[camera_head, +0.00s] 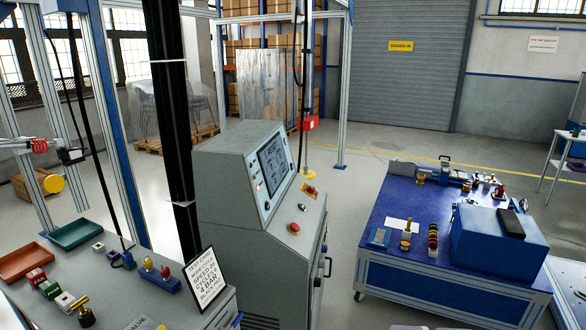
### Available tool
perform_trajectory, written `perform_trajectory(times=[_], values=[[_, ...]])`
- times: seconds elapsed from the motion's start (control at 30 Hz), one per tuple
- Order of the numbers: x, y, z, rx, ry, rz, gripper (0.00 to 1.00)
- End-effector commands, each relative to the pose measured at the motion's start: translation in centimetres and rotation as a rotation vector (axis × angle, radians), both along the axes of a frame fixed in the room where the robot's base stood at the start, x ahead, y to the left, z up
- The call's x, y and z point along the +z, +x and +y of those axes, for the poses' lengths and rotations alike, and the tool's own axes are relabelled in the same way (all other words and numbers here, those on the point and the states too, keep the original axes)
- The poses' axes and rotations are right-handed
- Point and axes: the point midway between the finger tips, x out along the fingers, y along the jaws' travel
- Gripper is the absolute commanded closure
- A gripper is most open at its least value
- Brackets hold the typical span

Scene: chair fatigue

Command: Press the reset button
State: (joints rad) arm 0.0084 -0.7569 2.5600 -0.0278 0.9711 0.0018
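A grey control console (235,185) stands in the middle of the view, with a lit screen (274,166) on its sloped face. Its lower ledge carries a red button (294,227) at the near end, a green button (302,207) in the middle and a red mushroom button on a yellow base (309,190) at the far end. Small lights or buttons also sit beside the screen. No label reading reset can be made out, so I cannot tell which is the reset button. My gripper is not in view.
A grey bench (150,305) at front left holds trays, small blocks and a test card (205,280). A blue workbench (375,240) with fittings and a blue box (497,240) stands right. A dark upright (172,110) rises left of the console. Floor shows between console and workbench.

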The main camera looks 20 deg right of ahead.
Motion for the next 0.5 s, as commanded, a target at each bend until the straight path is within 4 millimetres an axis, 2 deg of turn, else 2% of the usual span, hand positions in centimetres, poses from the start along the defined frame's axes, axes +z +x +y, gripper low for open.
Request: perform_trajectory(times=[0.03, 0.2, 0.5], values=[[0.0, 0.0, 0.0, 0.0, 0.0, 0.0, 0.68], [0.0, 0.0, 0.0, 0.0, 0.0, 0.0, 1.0], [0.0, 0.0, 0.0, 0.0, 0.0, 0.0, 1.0]])
